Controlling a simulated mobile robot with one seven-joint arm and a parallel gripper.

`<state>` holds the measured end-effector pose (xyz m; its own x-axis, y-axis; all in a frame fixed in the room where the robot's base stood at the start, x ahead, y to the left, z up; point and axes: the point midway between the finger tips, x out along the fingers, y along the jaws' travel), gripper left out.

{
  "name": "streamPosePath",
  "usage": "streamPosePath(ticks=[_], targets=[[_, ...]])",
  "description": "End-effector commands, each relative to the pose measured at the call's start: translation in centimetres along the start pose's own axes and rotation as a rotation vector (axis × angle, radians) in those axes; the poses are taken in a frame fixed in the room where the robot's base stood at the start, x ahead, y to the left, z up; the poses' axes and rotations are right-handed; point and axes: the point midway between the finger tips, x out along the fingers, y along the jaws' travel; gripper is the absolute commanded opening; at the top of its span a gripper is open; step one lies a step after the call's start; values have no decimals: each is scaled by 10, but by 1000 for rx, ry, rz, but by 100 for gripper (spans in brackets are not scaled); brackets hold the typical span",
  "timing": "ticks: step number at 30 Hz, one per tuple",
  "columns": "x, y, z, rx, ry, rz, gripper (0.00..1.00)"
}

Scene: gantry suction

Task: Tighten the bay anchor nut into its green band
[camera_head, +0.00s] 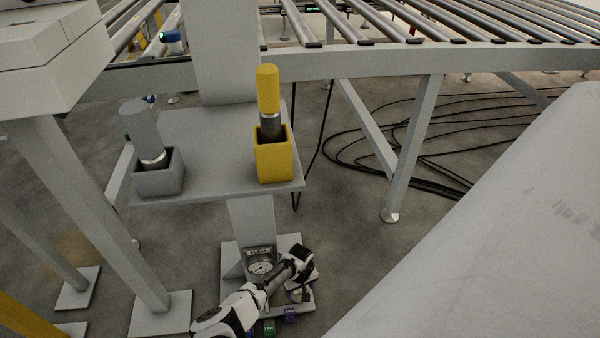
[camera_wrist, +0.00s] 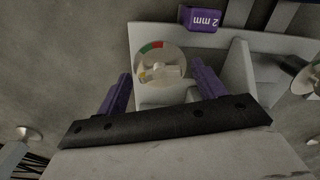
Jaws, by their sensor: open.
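In the wrist view, the anchor nut (camera_wrist: 162,72) is a pale, brass-tinted piece with a bar, on a round disc (camera_wrist: 150,54). The disc's upper edge carries a red segment and a green band (camera_wrist: 146,47). My gripper (camera_wrist: 161,76) is open, its two purple fingers apart on either side of the nut. I cannot tell whether they touch it. In the head view, my gripper (camera_head: 300,290) is low over the column's foot plate (camera_head: 286,242) and hides the nut. A dial marked GAP (camera_head: 261,267) stands beside my arm.
A purple block marked 2 mm (camera_wrist: 203,19) lies beyond the disc; a green block (camera_head: 269,327) is near my arm. A shelf (camera_head: 215,150) above holds a grey tool in a grey holder (camera_head: 158,180) and a yellow tool in a yellow holder (camera_head: 273,160). Cables (camera_head: 390,150) lie at right.

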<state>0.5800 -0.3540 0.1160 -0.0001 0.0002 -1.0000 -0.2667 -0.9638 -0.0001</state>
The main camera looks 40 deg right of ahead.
Motion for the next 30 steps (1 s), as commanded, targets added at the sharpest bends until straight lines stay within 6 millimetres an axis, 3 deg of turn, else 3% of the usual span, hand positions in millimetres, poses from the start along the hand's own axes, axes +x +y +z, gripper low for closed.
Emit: streamPosePath(ticks=[8,18,30], targets=[[1,0,0,0,0,1,69],[1,0,0,0,0,0,25],[1,1,2,36,-3,2,24]])
